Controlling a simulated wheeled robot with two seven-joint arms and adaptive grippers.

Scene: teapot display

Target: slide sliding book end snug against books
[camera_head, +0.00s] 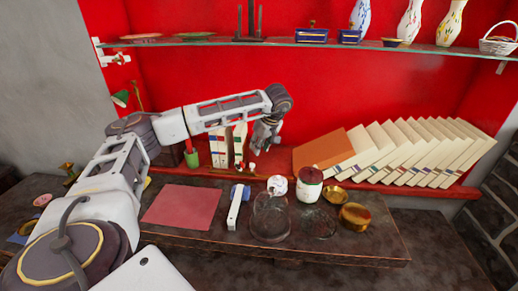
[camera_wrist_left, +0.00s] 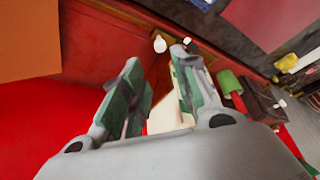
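A row of cream books (camera_head: 425,150) leans to the left on the red shelf at the right. An orange-brown panel (camera_head: 322,149) leans at the row's left end; I cannot tell whether it is a cover or the book end. A few cream upright books (camera_head: 240,143) stand left of my left gripper (camera_head: 262,140). In the left wrist view, my left gripper (camera_wrist_left: 157,62) has its green-padded fingers apart. A cream surface (camera_wrist_left: 165,112) shows between them; contact cannot be told. The orange panel (camera_wrist_left: 28,40) is at that view's upper left. No sliding book end is clearly identifiable. My right gripper is out of view.
A glass shelf (camera_head: 300,43) with vases and blue boxes crosses above. A green cup (camera_head: 191,158) stands left of the upright books.

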